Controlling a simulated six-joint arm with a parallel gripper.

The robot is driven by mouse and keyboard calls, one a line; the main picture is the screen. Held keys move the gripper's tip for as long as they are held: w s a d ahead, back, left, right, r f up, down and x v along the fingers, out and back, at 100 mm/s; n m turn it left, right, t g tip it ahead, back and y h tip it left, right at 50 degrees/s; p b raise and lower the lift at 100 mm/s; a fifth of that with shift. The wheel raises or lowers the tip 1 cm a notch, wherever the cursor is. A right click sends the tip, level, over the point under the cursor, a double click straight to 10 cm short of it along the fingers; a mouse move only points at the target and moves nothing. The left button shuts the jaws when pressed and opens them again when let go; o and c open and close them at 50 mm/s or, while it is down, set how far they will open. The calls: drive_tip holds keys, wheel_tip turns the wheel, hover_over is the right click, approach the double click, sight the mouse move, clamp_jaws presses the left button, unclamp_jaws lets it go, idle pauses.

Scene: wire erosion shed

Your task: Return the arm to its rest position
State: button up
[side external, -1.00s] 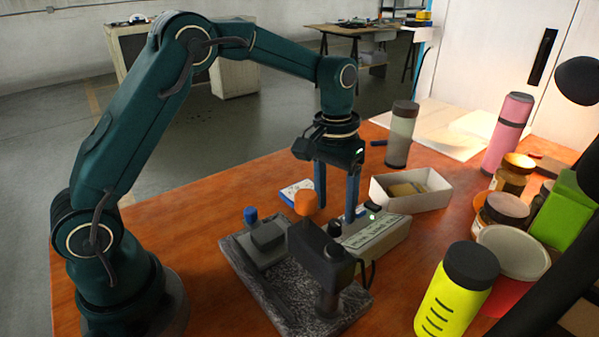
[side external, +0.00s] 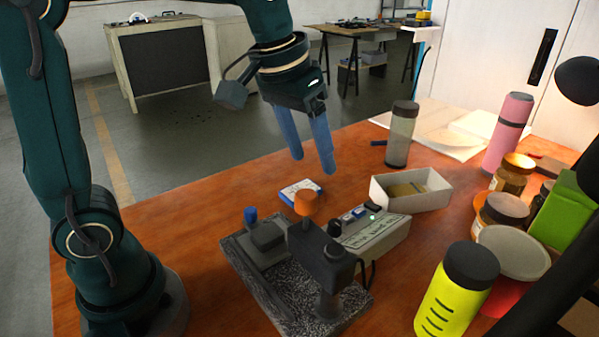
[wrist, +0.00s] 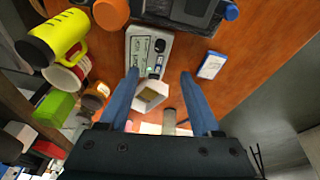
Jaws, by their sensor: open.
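My gripper (side external: 313,166) is open and empty, raised above the back part of the wooden table (side external: 190,222), with its two blue fingers pointing down and slightly right. In the wrist view the fingers (wrist: 158,74) stand apart with nothing held between them. My arm is lifted, and its upper part runs out of the top of the side view. A dark machine with an orange knob (side external: 307,203) stands on a speckled base (side external: 335,312) below and in front of my gripper, apart from it.
A control box (side external: 378,240), a white open tray (side external: 408,205), a blue-and-white card (side external: 300,190) and a grey-capped jar (side external: 400,138) are near. A yellow bottle (side external: 455,295), a pink flask (side external: 508,132) and jars crowd the right. Air above the table's left is clear.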

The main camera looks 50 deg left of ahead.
drive_tip(key=s+f+m+t, duration=0.1)
drive_tip(key=s+f+t, duration=0.1)
drive_tip(key=s, duration=1)
drive_tip(key=shift+s+a+f+y, duration=0.3)
drive_tip(key=shift+a+f, duration=0.15)
drive_tip(key=shift+f, duration=0.35)
